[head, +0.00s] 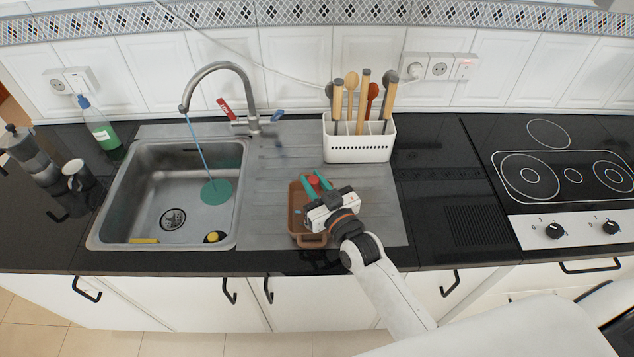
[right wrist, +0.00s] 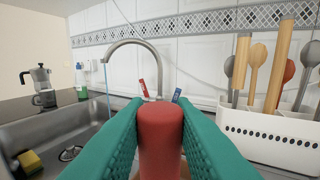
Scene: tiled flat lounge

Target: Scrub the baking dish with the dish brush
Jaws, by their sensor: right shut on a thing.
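The brown baking dish (head: 297,200) rests on the ribbed steel drainboard, right of the sink, partly hidden by my right gripper (head: 315,183). That gripper is over the dish, its teal fingers shut on a red, round-ended handle (right wrist: 161,128), which I take to be the dish brush; its red end also shows in the head view (head: 313,181). The brush's bristles are hidden, so I cannot tell whether they touch the dish. My left gripper is not in view.
The steel sink (head: 140,213) has water running from its tap (head: 222,68) and yellow items inside. A white utensil holder (head: 358,146) stands behind the dish. The hob (head: 560,175) is at right; a green soap bottle (head: 102,130) and moka pot (head: 30,150) are at left.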

